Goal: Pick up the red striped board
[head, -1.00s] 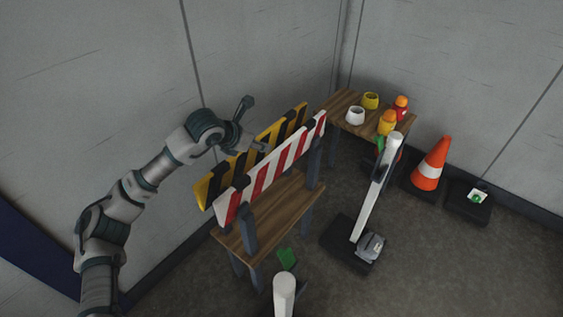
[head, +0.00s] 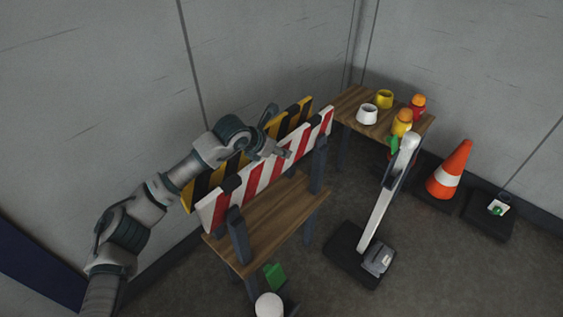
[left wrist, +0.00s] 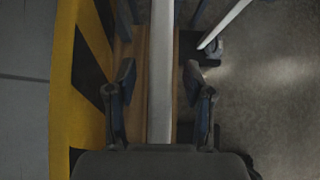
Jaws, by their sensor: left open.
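The red striped board (head: 265,170), white with red slanted stripes, stands on edge in the dark posts of a wooden stand (head: 270,217). My left gripper (head: 277,135) is open above its top edge, one finger on the far side and one on the near side. In the left wrist view the board's pale top edge (left wrist: 161,70) runs between the open fingers of my left gripper (left wrist: 158,79), with gaps on both sides. I cannot tell how far below the fingertips the edge lies. My right gripper is not in view.
A yellow-black board (head: 290,119) stands close behind, also in the left wrist view (left wrist: 75,90). A white pole (head: 388,195) on a dark base and an orange cone (head: 449,172) stand right. A wooden table (head: 347,101) at the back holds cups and lamps.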

